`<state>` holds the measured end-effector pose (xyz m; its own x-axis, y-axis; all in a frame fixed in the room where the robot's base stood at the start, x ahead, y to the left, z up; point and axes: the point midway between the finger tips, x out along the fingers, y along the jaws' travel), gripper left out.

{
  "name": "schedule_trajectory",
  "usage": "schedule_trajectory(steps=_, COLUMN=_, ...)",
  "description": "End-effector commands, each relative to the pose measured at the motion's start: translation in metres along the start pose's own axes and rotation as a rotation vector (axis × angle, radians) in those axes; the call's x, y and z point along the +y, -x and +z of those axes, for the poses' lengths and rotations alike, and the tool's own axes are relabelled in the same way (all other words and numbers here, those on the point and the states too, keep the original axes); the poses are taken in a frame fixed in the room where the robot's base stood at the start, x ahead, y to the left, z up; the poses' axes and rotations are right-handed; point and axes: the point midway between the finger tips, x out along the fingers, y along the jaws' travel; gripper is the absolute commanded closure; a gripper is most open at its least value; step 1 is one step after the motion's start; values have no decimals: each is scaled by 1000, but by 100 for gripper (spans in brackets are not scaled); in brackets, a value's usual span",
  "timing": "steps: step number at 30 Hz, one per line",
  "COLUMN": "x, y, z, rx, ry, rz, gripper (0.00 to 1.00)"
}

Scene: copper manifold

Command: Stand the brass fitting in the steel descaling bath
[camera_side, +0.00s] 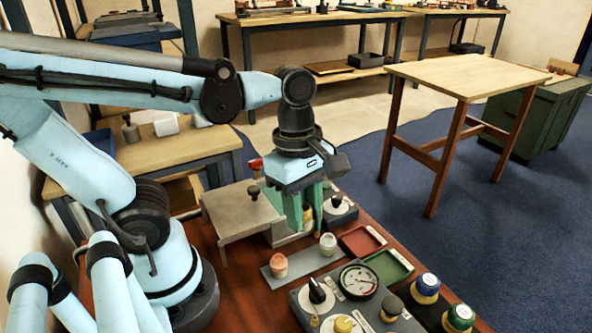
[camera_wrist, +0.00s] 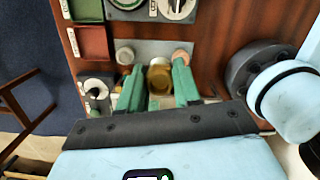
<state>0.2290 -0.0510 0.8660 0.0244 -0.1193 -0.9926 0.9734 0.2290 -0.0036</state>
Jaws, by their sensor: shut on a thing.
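My gripper (camera_side: 307,228) hangs over the bench with its green fingers pointing down. The fingers are shut on the brass fitting (camera_side: 308,217), which shows as a yellowish piece between them. In the wrist view the fitting (camera_wrist: 158,78) also sits between the two fingers. Its lower end is hard to make out. A pale grey metal box (camera_side: 283,238), which looks like the steel bath, stands just behind and left of the fingers and is partly hidden by them. I cannot see into it, nor tell whether the fitting touches it.
A grey raised plate with a dark knob (camera_side: 237,215) stands left of the gripper. In front lies a grey strip (camera_side: 303,262) bearing a salmon jar (camera_side: 279,263) and a white jar (camera_side: 328,244). A red tray (camera_side: 362,241), green tray (camera_side: 388,267) and gauge (camera_side: 358,281) lie to the right.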

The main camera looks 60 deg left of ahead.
Motion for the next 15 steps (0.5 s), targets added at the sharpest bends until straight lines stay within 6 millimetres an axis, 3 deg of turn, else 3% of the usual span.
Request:
schedule_trajectory(steps=6, x=20, y=6, z=-25, rx=-17, ry=-149, rz=-18, gripper=99)
schedule_trajectory(steps=15, x=31, y=4, z=-46, rx=-28, ry=-225, rz=-25, gripper=99)
